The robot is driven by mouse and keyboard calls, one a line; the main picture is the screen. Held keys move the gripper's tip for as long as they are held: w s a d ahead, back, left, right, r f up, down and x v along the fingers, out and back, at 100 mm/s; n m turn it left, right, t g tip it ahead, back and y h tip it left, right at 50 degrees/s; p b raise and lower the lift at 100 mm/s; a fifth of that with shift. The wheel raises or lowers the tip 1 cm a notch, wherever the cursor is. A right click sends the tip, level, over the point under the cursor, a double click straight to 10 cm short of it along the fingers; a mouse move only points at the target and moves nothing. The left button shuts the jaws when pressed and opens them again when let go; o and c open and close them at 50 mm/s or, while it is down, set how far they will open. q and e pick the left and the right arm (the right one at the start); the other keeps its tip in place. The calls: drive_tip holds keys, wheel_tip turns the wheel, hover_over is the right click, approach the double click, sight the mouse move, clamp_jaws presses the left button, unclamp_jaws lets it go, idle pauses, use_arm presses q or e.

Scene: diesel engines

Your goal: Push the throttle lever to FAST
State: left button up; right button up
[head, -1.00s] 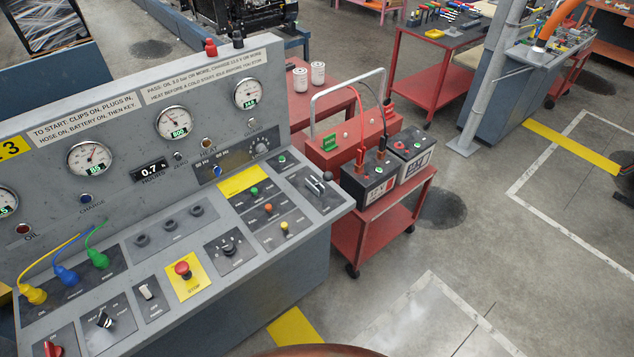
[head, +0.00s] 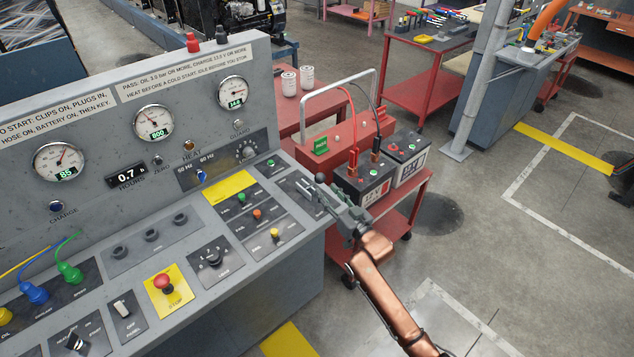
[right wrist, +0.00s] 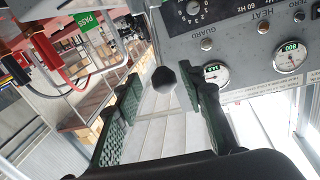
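The throttle lever has a dark ball knob (head: 320,178) and stands at the right end of the sloping console, on its dark plate (head: 298,186). My right gripper (head: 328,190) is at the lever, reaching in from the lower right. In the right wrist view the knob (right wrist: 164,79) lies between the two green-padded fingers (right wrist: 163,108), with a gap on both sides. The fingers are open. In the head view my gripper hides part of the lever's plate and its lettering, so I cannot read the lever's setting. My left gripper is not in view.
Left of the lever are small coloured buttons (head: 257,214), a rotary knob (head: 213,258) and a red stop button (head: 162,281). The gauge panel (head: 190,136) rises behind. A red battery cart (head: 412,190) stands close behind my right arm.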

sight(317, 180)
drive_tip(key=b+x, duration=0.1)
drive_tip(key=x, duration=0.6)
drive_tip(key=shift+w+a, duration=0.1)
drive_tip(key=shift+w, duration=0.15)
drive_tip(key=shift+c, duration=0.4)
